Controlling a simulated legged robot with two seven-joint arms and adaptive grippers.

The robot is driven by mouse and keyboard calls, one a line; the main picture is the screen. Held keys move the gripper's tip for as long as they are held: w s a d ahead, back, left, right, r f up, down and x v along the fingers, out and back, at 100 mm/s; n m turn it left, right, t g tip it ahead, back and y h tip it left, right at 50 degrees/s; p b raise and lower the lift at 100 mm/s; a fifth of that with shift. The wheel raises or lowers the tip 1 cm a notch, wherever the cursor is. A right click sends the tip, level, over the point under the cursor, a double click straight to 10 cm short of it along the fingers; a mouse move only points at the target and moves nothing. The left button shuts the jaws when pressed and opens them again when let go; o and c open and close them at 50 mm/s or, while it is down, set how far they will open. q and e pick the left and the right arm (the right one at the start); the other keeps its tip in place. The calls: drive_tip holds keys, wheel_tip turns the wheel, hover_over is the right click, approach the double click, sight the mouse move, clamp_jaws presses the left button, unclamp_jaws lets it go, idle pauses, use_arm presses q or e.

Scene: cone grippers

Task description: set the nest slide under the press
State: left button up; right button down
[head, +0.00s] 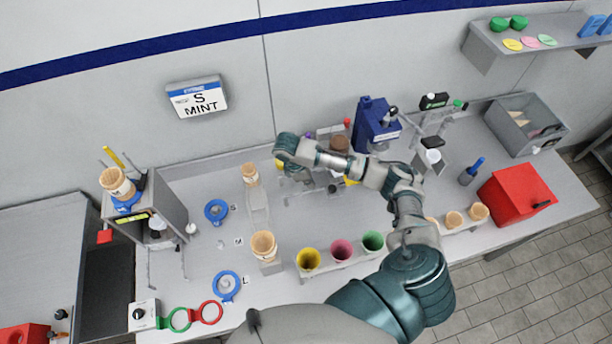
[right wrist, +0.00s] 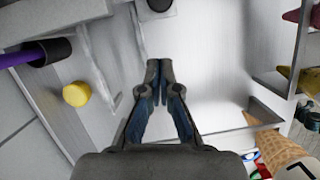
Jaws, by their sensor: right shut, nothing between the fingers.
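My right gripper (right wrist: 160,72) is shut and empty, its fingertips together over a bright metal surface (right wrist: 205,65) with raised edges. A black knob (right wrist: 158,5) shows just beyond the fingertips. I cannot tell which of these parts is the nest slide. In the head view my right arm reaches to the bench's back middle, and its wrist hides much of the small station there, with a brown part (head: 339,143) showing. A blue machine (head: 375,123) stands right of it; I cannot tell whether it is the press. My left gripper is not in view.
A yellow knob (right wrist: 75,94) and a purple handle (right wrist: 22,57) lie left of the gripper; a waffle cone (right wrist: 278,148) is at lower right. A red box (head: 513,195) is at right.

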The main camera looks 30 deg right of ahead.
sight(327, 192)
drive_tip(key=s+d+f, duration=0.1)
drive_tip(key=d, duration=0.1)
drive_tip(key=s+d+f+p, duration=0.1)
drive_tip(key=d+f, duration=0.1)
drive_tip(key=shift+s+p, duration=0.1)
drive_tip(key=shift+p, duration=0.2)
drive_tip(key=shift+d+f, duration=0.1)
drive_tip(key=shift+f, duration=0.05)
drive_tip(key=shift+s+d, duration=0.25)
drive_tip(key=shift+d, duration=0.5)
drive_tip(key=shift+s+d, duration=0.25)
drive_tip(key=shift+d, duration=0.45)
drive_tip(key=shift+s+d, duration=0.25)
drive_tip(key=shift+d, duration=0.5)
drive_tip(key=shift+w, duration=0.1)
